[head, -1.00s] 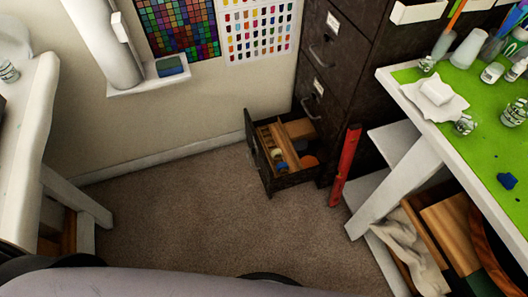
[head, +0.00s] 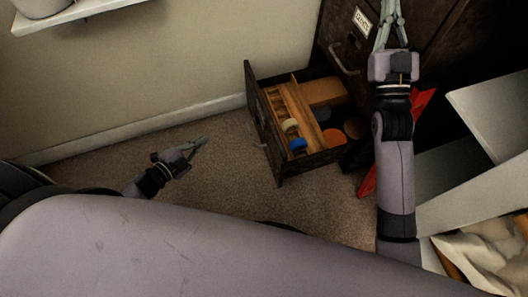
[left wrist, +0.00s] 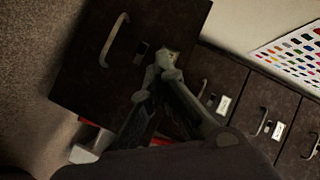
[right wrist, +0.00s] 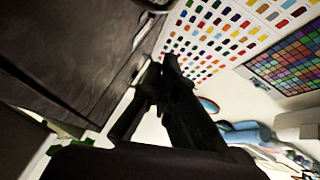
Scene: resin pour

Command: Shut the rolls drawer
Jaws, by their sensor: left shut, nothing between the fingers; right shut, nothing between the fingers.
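The rolls drawer (head: 265,123) is the dark lowest drawer of the cabinet. It stands pulled out, with wooden dividers and several coloured rolls inside. Its front (left wrist: 88,62) with a pale handle also shows in the left wrist view. My left gripper (head: 203,142) is shut and empty, low over the carpet, left of the drawer front and apart from it in the head view. Its fingertips (left wrist: 165,62) overlap the drawer front's edge in the left wrist view. My right gripper (head: 388,8) is shut and empty, high in front of the cabinet; it also shows in the right wrist view (right wrist: 163,68).
The dark cabinet (head: 345,60) has closed drawers above. A white bench leg and shelf (head: 500,105) are at right. Carpet (head: 225,180) is open left of the drawer.

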